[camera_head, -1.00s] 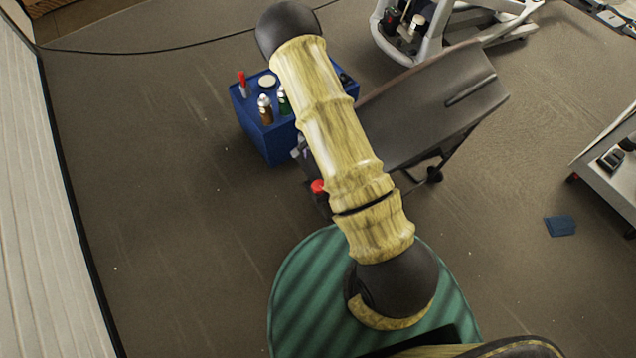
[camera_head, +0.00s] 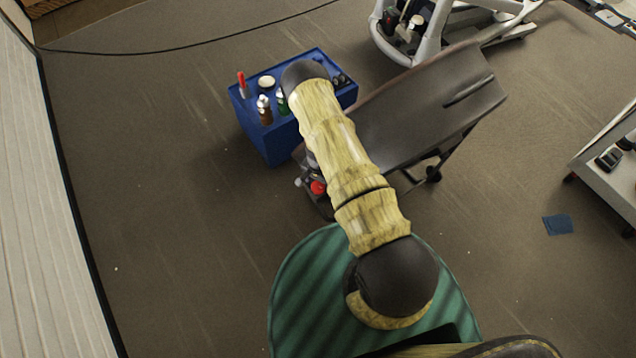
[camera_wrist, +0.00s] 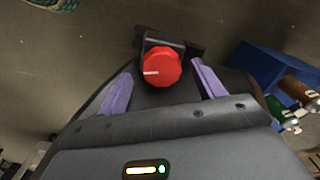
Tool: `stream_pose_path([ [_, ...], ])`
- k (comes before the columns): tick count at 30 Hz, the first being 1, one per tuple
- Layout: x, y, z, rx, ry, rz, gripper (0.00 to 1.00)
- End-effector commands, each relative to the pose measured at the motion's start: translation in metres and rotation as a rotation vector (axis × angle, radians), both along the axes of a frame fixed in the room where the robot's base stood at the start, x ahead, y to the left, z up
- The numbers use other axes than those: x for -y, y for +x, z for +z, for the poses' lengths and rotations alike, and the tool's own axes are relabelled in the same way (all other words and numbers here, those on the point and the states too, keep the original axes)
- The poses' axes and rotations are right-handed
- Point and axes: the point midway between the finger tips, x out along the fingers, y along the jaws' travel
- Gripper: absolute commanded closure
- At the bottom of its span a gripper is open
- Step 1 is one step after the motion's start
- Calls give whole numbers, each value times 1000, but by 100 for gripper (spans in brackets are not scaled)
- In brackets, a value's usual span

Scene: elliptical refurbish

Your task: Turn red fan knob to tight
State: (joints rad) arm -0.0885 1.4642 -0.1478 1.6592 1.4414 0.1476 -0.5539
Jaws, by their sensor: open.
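The red knob (camera_wrist: 161,67) shows in the wrist view just beyond my gripper, with a white mark on the left part of its face. My gripper (camera_wrist: 163,86) is open, with one purple finger to the left of the knob and one to the right. Neither finger appears to touch it. In the head view the red knob (camera_head: 318,187) sits low beside the dark machine (camera_head: 420,115), partly hidden by my arm. My gripper is mostly hidden behind my arm there.
A blue box (camera_head: 267,140) with bottles and a red-capped item on top stands close to the machine; it also shows in the wrist view (camera_wrist: 260,66). A white-framed machine (camera_head: 440,30) stands at the back. Open floor lies to the left.

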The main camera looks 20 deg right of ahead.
Motion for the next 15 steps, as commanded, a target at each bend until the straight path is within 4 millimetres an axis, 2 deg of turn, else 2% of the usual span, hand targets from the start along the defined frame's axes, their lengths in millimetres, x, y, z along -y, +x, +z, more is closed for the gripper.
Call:
stream_pose_path([
  [5,-2,0,-11,0,0,3,32],
  [13,-2,0,-12,0,0,4,32],
  [15,-2,0,-12,0,0,4,46],
])
